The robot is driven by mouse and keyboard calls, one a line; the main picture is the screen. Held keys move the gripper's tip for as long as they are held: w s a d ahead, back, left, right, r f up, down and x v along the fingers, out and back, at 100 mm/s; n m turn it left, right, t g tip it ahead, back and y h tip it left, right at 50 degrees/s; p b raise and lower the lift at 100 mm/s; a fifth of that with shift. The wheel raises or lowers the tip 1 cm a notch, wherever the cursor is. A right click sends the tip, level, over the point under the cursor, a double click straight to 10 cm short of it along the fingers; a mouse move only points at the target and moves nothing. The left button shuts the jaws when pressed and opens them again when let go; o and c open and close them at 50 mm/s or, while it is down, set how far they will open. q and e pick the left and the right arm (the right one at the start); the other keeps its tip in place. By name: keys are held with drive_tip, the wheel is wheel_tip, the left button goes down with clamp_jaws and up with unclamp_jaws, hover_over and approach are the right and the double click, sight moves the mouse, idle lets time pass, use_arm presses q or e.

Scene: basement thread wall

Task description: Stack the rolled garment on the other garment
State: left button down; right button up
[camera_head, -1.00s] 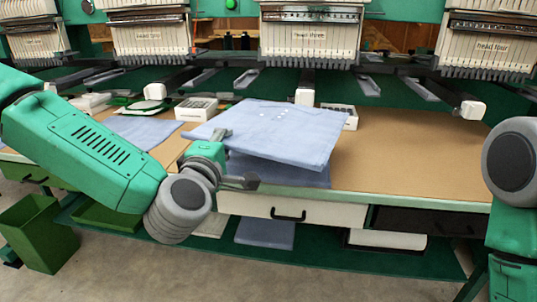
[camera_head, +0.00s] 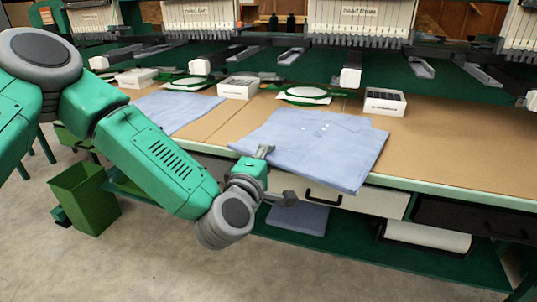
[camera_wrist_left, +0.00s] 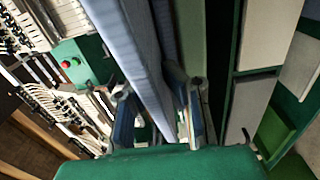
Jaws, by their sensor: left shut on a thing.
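A light blue folded shirt (camera_head: 315,143), flat rather than rolled, lies at the table's front edge with its buttons up. My left gripper (camera_head: 268,172) is shut on its front left edge. The wrist view shows the blue cloth (camera_wrist_left: 135,50) running down between the fingers of the left gripper (camera_wrist_left: 160,100). The other garment under the shirt is hidden from the head view, so I cannot tell whether they touch all over. Another blue garment (camera_head: 172,110) lies flat on the table to the left. My right gripper is out of view.
The tan tabletop (camera_head: 450,150) is clear to the right. White boxes (camera_head: 385,101) and green hoops (camera_head: 304,95) stand behind, under the embroidery heads (camera_head: 358,20). A blue folded piece (camera_head: 298,218) lies on the lower shelf. A green bin (camera_head: 85,198) stands at left.

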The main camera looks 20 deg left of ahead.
use_arm(q)
drive_tip(key=c, duration=1.7)
unclamp_jaws()
drive_tip(key=shift+a+f, duration=0.15)
drive_tip(key=shift+a, duration=0.7)
drive_tip(key=shift+s+d, duration=0.1)
drive_tip(key=shift+d, duration=0.25)
drive_tip(key=s+p, duration=0.2)
drive_tip(key=s, duration=0.9)
drive_tip(key=shift+s, duration=0.4)
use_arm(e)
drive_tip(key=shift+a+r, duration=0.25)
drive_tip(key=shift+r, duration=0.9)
